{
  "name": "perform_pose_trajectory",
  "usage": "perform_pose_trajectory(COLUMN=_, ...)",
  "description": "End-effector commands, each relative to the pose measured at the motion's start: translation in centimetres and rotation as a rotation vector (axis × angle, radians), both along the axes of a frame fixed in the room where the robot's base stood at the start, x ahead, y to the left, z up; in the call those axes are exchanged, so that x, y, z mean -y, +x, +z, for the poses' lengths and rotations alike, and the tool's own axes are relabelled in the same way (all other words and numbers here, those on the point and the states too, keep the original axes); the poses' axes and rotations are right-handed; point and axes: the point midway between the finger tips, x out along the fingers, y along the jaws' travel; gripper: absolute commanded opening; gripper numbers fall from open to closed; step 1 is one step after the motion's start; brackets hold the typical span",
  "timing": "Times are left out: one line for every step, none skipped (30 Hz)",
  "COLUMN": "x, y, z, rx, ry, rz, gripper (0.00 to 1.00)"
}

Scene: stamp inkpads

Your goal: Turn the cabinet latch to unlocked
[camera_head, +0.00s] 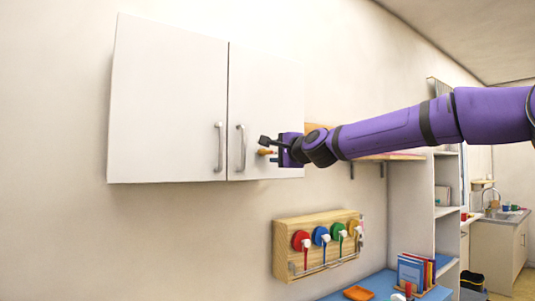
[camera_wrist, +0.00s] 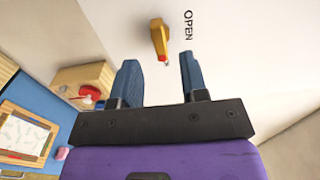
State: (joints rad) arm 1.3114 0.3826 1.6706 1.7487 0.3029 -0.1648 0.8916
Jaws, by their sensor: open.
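The white wall cabinet (camera_head: 168,100) has two shut doors with silver handles. The latch (camera_wrist: 158,40) is a small yellow-orange lever with a red tip on the cabinet's white face. In the wrist view the word OPEN is printed to its right. In the head view the latch (camera_head: 265,152) shows as a small orange piece beside my gripper, partly hidden. My gripper (camera_wrist: 158,72) is open, with the latch's red tip in line with the gap between its two blue fingers. I cannot tell whether they touch it. In the head view my gripper (camera_head: 275,150) is at the right door's lower part.
A wooden wall rack (camera_head: 285,248) with red, blue, green and yellow stamps hangs below the cabinet. A blue desk (camera_head: 378,283) with books (camera_head: 413,272) and an orange tray (camera_head: 358,293) is lower right. White shelves (camera_head: 447,190) stand at the right.

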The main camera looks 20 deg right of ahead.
Motion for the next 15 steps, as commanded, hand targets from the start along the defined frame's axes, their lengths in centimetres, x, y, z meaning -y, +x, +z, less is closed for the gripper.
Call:
perform_pose_trajectory(x=-0.3, y=0.3, z=0.0, rx=0.000, ry=0.000, rz=0.003, gripper=0.40)
perform_pose_trajectory(x=-0.3, y=0.6, z=0.0, rx=0.001, ry=0.001, rz=0.002, gripper=0.40)
perform_pose_trajectory(x=-0.4, y=0.8, z=0.1, rx=0.001, ry=0.000, rz=0.002, gripper=0.40)
perform_pose_trajectory(x=-0.5, y=1.0, z=0.0, rx=0.001, ry=0.000, rz=0.002, gripper=0.40)
perform_pose_trajectory(x=-0.5, y=1.2, z=0.0, rx=0.000, ry=0.000, rz=0.002, gripper=0.40)
perform_pose_trajectory(x=-0.6, y=1.5, z=0.0, rx=0.000, ry=0.000, rz=0.002, gripper=0.40)
perform_pose_trajectory(x=-0.7, y=1.7, z=0.0, rx=0.000, ry=0.000, rz=0.002, gripper=0.40)
perform_pose_trajectory(x=-0.8, y=1.9, z=0.1, rx=0.001, ry=0.000, rz=0.002, gripper=0.40)
perform_pose_trajectory(x=-0.9, y=2.2, z=0.0, rx=0.001, ry=-0.001, rz=0.002, gripper=0.40)
perform_pose_trajectory(x=-0.9, y=2.4, z=0.0, rx=0.000, ry=0.000, rz=0.002, gripper=0.40)
perform_pose_trajectory(x=-1.0, y=2.6, z=0.0, rx=0.000, ry=0.000, rz=0.002, gripper=0.40)
perform_pose_trajectory(x=-1.1, y=2.9, z=0.0, rx=0.000, ry=0.000, rz=0.002, gripper=0.40)
perform_pose_trajectory(x=-1.1, y=3.1, z=0.1, rx=0.001, ry=0.000, rz=0.002, gripper=0.40)
perform_pose_trajectory(x=-1.2, y=3.2, z=0.1, rx=0.001, ry=0.000, rz=0.002, gripper=0.40)
perform_pose_trajectory(x=-1.2, y=3.5, z=0.0, rx=0.000, ry=0.000, rz=0.002, gripper=0.40)
